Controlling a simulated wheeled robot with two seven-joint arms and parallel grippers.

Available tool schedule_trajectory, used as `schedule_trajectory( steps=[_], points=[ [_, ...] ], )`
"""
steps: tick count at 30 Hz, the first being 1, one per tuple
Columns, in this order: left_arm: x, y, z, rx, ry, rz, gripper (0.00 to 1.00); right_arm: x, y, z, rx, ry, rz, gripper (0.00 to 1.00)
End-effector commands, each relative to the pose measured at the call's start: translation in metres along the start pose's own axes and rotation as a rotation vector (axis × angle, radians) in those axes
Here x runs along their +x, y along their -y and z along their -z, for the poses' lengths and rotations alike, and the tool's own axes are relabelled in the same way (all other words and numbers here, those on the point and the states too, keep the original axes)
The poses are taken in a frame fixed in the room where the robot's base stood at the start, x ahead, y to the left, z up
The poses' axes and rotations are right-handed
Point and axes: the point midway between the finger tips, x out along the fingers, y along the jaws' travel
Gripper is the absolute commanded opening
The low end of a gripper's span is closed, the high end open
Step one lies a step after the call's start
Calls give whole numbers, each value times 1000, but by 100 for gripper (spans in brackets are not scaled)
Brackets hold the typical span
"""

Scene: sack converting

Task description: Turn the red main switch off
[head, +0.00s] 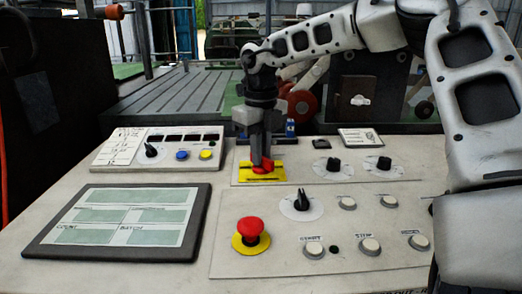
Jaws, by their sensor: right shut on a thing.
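The red main switch (266,168) sits on a yellow plate (250,178) on the upper part of the control panel. My right gripper (262,158) points down from above and is shut on the switch. Its fingers hide part of the red handle, so its exact angle is hard to tell. My left gripper does not show in the head view.
A red emergency stop button (251,230) stands up in front of the switch. Black knobs (333,164) are to the right of it, and a small control box (160,148) is to the left. A flat display (118,221) lies at the front left. Machinery stands behind the desk.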

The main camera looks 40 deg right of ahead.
Motion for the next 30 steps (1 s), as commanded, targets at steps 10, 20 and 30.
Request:
schedule_trajectory(
  steps=[10,20,30],
  points=[
    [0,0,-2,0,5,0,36,-2,0,-1,-82,4,1,0],
    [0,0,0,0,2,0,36,-2,0,-1,-88,5,2,0],
    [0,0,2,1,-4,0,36,-1,0,0,-87,3,1,33]
  ],
)
